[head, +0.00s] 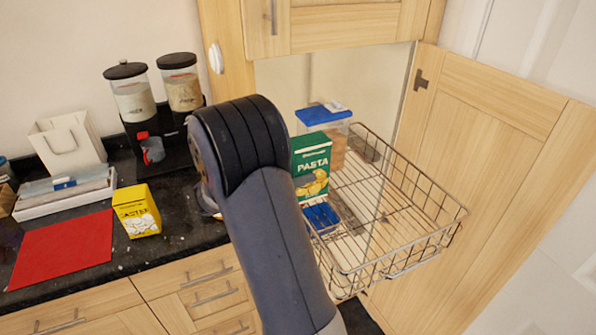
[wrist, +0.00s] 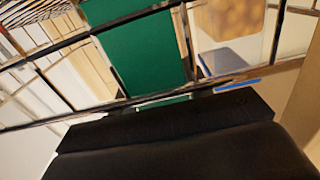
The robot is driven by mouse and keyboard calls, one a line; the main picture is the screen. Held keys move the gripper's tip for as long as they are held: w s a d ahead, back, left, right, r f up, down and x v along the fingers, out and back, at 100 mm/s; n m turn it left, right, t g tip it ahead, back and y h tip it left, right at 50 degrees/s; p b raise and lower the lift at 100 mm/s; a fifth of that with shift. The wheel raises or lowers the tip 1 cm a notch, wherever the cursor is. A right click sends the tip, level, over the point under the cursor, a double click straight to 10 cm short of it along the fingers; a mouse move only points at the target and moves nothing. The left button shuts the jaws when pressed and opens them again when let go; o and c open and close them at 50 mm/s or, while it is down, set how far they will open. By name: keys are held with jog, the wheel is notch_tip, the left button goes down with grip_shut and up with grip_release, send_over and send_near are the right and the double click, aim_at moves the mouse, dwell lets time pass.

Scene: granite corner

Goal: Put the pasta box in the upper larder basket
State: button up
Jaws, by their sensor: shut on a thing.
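The green pasta box (head: 311,165) is upright in the head view, at the left side of the wire larder basket (head: 375,200). My arm hides its lower left part, and I cannot tell whether it touches the basket floor. In the wrist view the pasta box (wrist: 145,55) shows green behind the basket's wires, reaching down to the dark body of my gripper (wrist: 165,112). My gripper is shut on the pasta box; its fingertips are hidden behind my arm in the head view.
A blue-lidded container (head: 325,117) stands at the back of the basket, and a blue item (head: 321,216) lies in it. The basket's right side is clear. The open cupboard door (head: 490,150) flanks it. A yellow box (head: 137,210) and red mat (head: 65,248) are on the counter.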

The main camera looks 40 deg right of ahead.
jog(key=shift+s+f+b, duration=0.1)
jog(key=shift+f+b, duration=0.6)
jog(key=shift+b, duration=0.5)
jog(key=o, duration=1.5)
jog(key=shift+s+a+f, duration=0.1)
jog(key=shift+f, duration=0.05)
jog(key=shift+r+p, duration=0.75)
jog(key=shift+p, duration=0.5)
jog(key=shift+w+a+f, duration=0.1)
jog(key=shift+w+a, duration=0.15)
jog(key=b+v, duration=0.3)
jog(key=v, duration=0.8)
jog(key=shift+a+r+b, duration=0.2)
jog(key=shift+r+b, duration=0.05)
jog(key=shift+b, duration=0.15)
